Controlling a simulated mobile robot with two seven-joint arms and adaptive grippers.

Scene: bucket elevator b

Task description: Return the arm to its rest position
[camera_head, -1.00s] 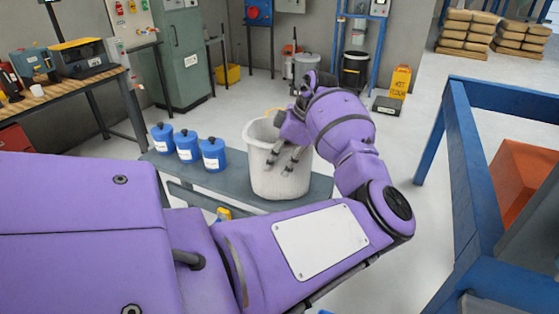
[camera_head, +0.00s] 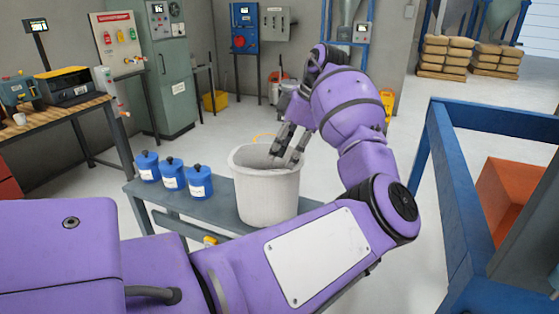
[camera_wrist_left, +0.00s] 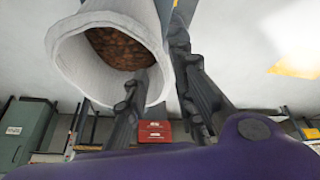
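My left gripper (camera_head: 286,152) is open and empty, its fingers pointing down at the back right of the white bucket's rim. The white bucket (camera_head: 267,195) stands upright on a low grey bench (camera_head: 215,216), with part of an orange handle showing behind its rim. In the left wrist view the gripper's two fingers (camera_wrist_left: 160,55) are spread apart. One finger overlaps the opening of the bucket (camera_wrist_left: 72,55), which holds brown lumpy material, and the other is beside its outer wall. I cannot tell whether either touches it. My right gripper is out of view.
Several blue jars (camera_head: 172,174) stand on the bench left of the bucket. A blue steel frame (camera_head: 448,190) with an orange panel is close on the right. A wooden workbench (camera_head: 62,110) and a green cabinet (camera_head: 170,85) are at the back left. Open floor lies behind the bench.

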